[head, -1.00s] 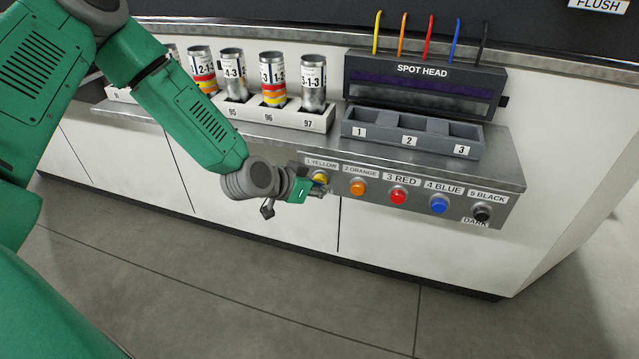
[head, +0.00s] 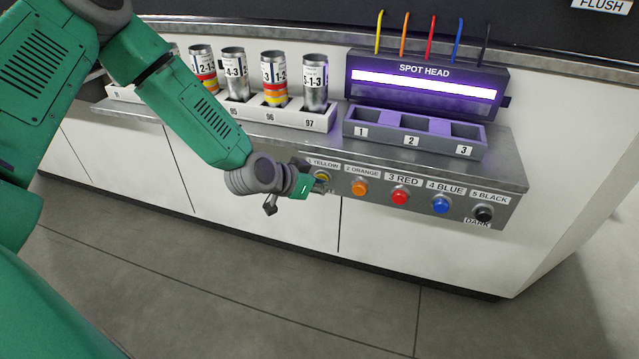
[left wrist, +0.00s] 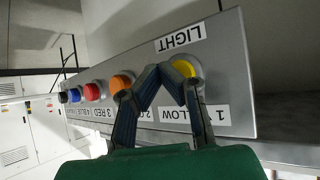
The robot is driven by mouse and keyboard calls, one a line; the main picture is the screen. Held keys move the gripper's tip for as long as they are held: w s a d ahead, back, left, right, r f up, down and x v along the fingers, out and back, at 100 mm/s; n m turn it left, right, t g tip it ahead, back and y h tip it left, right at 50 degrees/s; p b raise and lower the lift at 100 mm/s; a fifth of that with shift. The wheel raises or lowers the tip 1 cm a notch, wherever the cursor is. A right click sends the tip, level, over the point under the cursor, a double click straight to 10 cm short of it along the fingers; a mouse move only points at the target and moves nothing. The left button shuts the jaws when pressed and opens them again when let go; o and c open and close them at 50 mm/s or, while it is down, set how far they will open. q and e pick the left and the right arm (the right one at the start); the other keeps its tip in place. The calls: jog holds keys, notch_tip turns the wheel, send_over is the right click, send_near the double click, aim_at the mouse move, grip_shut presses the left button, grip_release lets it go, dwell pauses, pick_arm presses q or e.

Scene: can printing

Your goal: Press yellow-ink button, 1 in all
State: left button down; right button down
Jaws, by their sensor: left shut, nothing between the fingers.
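The yellow button (head: 321,175), under the label "1 YELLOW", is at the left end of the button row on the grey panel (head: 510,212). My left gripper (head: 322,187) is shut and empty, its fingertips right at this button and partly covering it. In the left wrist view the closed fingertips (left wrist: 166,71) overlap the left side of the yellow button (left wrist: 190,70). I cannot tell whether they touch it or how far it is pushed in. The spot head (head: 425,85) above glows bright white-purple. My right gripper is not in view.
Orange (head: 360,188), red (head: 400,196), blue (head: 440,204) and black (head: 483,214) buttons continue to the right. An empty three-slot tray (head: 415,143) sits above the panel. Several cans stand in a white rack (head: 290,118) to the left. The floor in front is clear.

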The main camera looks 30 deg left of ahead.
pick_arm(q)
jog(key=shift+d+r, duration=0.1)
jog(key=shift+d, duration=0.1)
jog(key=shift+s+a+p, duration=0.25)
jog(key=shift+s+p, duration=0.15)
jog(key=shift+s, duration=0.9)
jog(key=shift+s+d, duration=0.1)
jog(key=s, duration=0.2)
jog(key=s+d+p, duration=0.1)
jog(key=s, duration=0.1)
jog(key=shift+s, duration=0.35)
jog(key=shift+f, duration=0.2)
jog(key=s+d+f+g, duration=0.2)
jog(key=s+f, duration=0.2)
jog(key=s, duration=0.2)
jog(key=s+d+f+g, duration=0.3)
jog(key=s+f, duration=0.1)
jog(key=s, duration=0.2)
jog(key=s+a+f+n+g+y, duration=0.1)
jog(key=s+f+g, duration=0.1)
jog(key=s, duration=0.6)
jog(key=s+a+f+n+g+y, duration=0.1)
jog(key=s+f+g+y, duration=0.1)
jog(key=s, duration=0.6)
jog(key=shift+f+n+g, duration=0.15)
jog(key=shift+n+g, duration=0.15)
